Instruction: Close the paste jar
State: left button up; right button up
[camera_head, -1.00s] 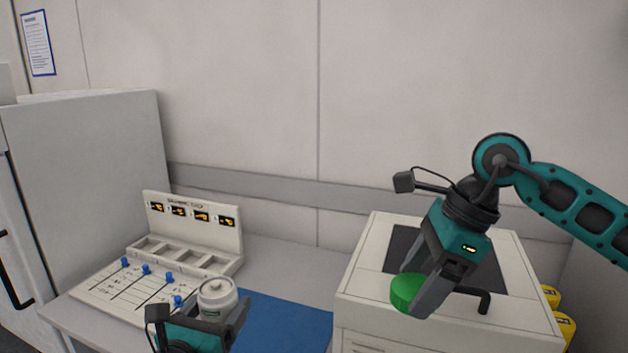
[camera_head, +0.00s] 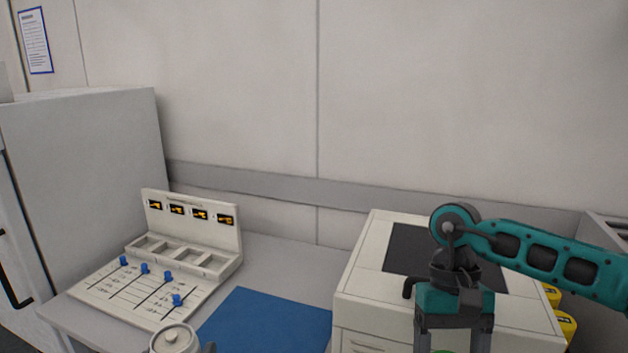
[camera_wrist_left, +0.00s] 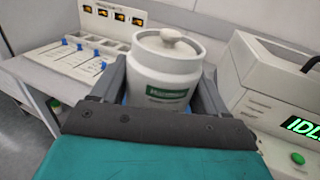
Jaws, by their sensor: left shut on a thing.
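The paste jar (camera_wrist_left: 165,75) is white with a green label and stands upright between the fingers of my left gripper (camera_wrist_left: 163,85), which is shut on it. Its white top carries a pale knob and looks seated. In the head view the jar (camera_head: 175,339) shows only its top at the bottom edge, with one dark left fingertip beside it. My right gripper (camera_head: 453,340) points down at the lower right, over the white machine's front. A sliver of a green round cap (camera_head: 445,351) shows between its fingers. The rest of the cap and the right fingertips are cut off.
A white slotted rack with small displays (camera_head: 190,222) and a board with blue sliders (camera_head: 135,290) stand at left. A blue mat (camera_head: 270,325) lies clear on the grey table. The white machine (camera_head: 372,290) stands at right; its display reads IDLE in the wrist view.

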pick_arm(q)
jog(key=shift+s+a+r, duration=0.1)
jog(key=shift+s, duration=0.05)
pick_arm(e)
jog(key=shift+s+d+f+n, duration=0.1)
jog(key=shift+f+n, duration=0.05)
jog(key=shift+n, duration=0.15)
pick_arm(q)
jog(key=s+d+m+g+h, duration=0.1)
jog(key=d+m+g+h, duration=0.3)
jog(key=d+m+h, duration=0.4)
jog(key=d+r+h, duration=0.1)
jog(key=d+h, duration=0.2)
jog(key=d, duration=0.3)
jog(key=shift+h, duration=0.3)
jog(key=shift+d+f, duration=0.1)
pick_arm(e)
jog(key=a+r+m+y, duration=0.1)
jog(key=a+r+m, duration=0.2)
jog(key=a+r, duration=0.2)
jog(key=a+r+m+t+y, duration=0.1)
jog(key=a+r+m, duration=0.3)
jog(key=a, duration=0.6)
jog(key=a+r+m+t+y, duration=0.1)
jog(key=a+r+m, duration=0.3)
jog(key=a+r, duration=0.2)
jog(key=a, duration=0.2)
jog(key=shift+s+a+y, duration=0.3)
jog(key=shift+s+a, duration=0.05)
jog(key=shift+f, duration=0.1)
